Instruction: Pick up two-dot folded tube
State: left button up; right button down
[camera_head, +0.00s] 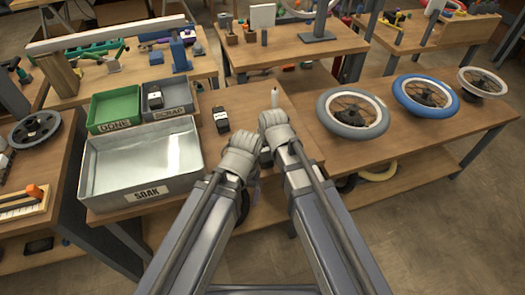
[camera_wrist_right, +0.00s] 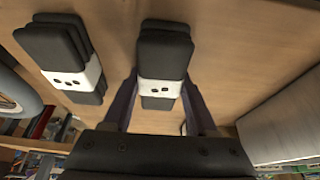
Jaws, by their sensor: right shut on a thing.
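In the right wrist view, the two-dot folded tube (camera_wrist_right: 162,58), black with a white band bearing two dots, sits between the fingers of my right gripper (camera_wrist_right: 160,108), which is shut on it. A second black folded tube (camera_wrist_right: 62,48), with three dots on its band, lies beside it to the left. I cannot tell whether the held tube is clear of the wood. In the head view my forearms hide the held tube and my right gripper's jaws. The left arm ends beside the right one, and its jaws are hidden too. One banded tube (camera_head: 221,121) lies on the table, its dots too small to read.
A metal SOAK tray (camera_head: 143,193) stands left of my arms, with the green DONE bin (camera_head: 113,106) and grey SCRAP bin (camera_head: 170,113) behind it. A banded tube (camera_head: 155,97) is in SCRAP. Several wheels (camera_head: 352,112) lie on the right.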

jog(key=shift+r, duration=0.1)
notch_tip(320, 180, up, 10)
jog(key=p, duration=1)
jog(key=shift+r, duration=0.15)
